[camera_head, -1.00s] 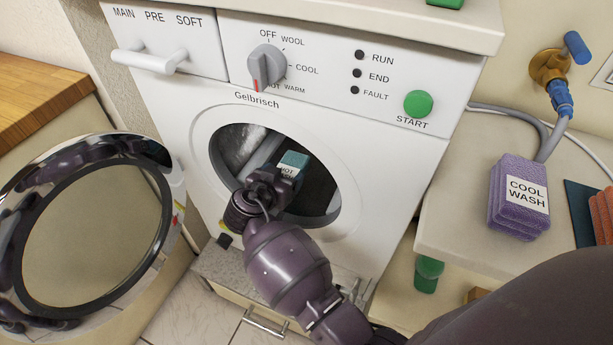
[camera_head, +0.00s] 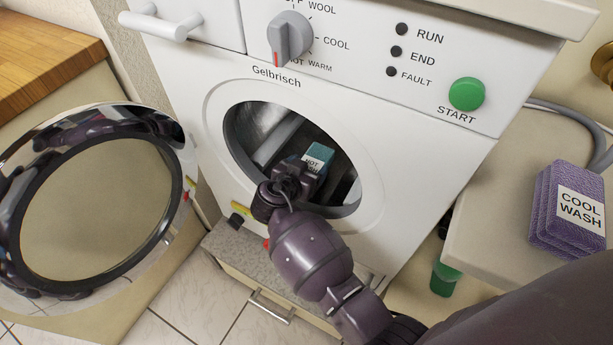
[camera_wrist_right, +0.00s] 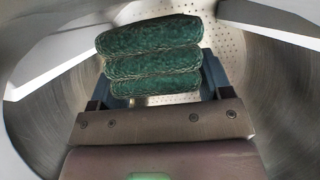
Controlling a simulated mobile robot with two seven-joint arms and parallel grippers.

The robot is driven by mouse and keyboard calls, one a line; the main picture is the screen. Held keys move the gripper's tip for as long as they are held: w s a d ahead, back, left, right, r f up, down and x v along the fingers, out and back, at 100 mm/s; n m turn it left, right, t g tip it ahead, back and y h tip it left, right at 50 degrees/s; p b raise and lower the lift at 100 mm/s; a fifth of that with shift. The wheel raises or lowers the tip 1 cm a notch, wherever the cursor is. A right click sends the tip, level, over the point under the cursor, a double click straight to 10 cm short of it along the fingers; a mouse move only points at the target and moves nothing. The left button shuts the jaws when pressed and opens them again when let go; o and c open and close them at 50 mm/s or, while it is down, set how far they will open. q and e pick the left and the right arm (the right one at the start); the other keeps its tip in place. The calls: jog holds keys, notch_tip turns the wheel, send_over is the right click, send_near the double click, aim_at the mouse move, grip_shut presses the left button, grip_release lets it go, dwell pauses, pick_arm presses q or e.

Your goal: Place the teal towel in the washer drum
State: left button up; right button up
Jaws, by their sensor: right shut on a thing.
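The teal towel (camera_head: 319,155) is a small folded stack with a white label reading "HOT WASH". My right gripper (camera_head: 303,172) is shut on it, and the gripper and towel are inside the opening of the washer drum (camera_head: 257,126). In the right wrist view the towel (camera_wrist_right: 152,57) shows as stacked folds between the gripper's fingers (camera_wrist_right: 155,85). The perforated drum back (camera_wrist_right: 232,45) and curved metal walls surround it there. The towel appears held clear of the back wall. My left gripper is not in view.
The round washer door (camera_head: 185,195) stands open at the left. The purple "COOL WASH" towel stack (camera_head: 570,210) sits on the counter at the right. The washer front has a dial (camera_head: 290,38) and a green START button (camera_head: 466,94). A green container (camera_head: 444,278) stands below the counter.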

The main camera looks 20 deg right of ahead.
notch_tip(320, 180, down, 4)
jog(key=shift+r+b, duration=0.1)
jog(key=shift+b, duration=0.3)
jog(key=shift+r, duration=0.15)
jog(key=o, duration=0.6)
jog(key=shift+f, duration=0.3)
jog(key=shift+c, duration=0.2)
jog(key=o, duration=0.4)
jog(key=shift+r, duration=0.1)
jog(key=shift+o, duration=0.2)
